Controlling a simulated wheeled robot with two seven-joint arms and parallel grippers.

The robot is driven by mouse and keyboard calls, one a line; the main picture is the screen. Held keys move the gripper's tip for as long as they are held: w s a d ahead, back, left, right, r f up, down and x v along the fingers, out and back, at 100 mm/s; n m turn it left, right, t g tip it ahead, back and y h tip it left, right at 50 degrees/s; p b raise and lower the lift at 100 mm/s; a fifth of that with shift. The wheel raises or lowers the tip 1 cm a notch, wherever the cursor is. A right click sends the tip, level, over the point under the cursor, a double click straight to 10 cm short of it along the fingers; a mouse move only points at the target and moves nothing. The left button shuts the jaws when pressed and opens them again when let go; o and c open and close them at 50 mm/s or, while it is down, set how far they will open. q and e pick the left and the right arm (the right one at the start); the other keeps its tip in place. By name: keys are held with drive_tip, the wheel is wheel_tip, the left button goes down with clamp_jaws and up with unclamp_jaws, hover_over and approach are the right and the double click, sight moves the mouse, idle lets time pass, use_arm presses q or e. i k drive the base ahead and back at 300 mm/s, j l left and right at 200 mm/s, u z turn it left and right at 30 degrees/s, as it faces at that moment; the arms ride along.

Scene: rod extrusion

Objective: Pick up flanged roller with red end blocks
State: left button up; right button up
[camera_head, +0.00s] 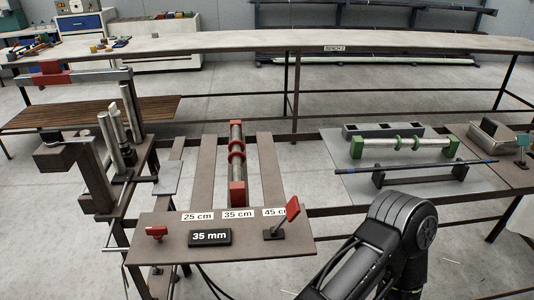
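The flanged roller with red end blocks (237,171) lies on the brown slatted bench at center left, pointing away from me. Its grey metal rod has red flanges near the middle, with one red block at the far end and one at the near end. Nothing holds it. Neither of my grippers is in view. A dark link of one of my arms shows at the lower right, well apart from the roller.
A similar roller with green end blocks (405,145) lies on a grey plate at right, behind a dark rod on a stand (425,171). A brown panel (160,225) with size labels and red levers (292,209) borders the roller's near end. A metal machine (85,160) stands at left.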

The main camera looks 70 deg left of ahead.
sight(236, 158)
drive_tip(key=k+j+u, duration=0.1)
drive_tip(key=u, duration=2.3)
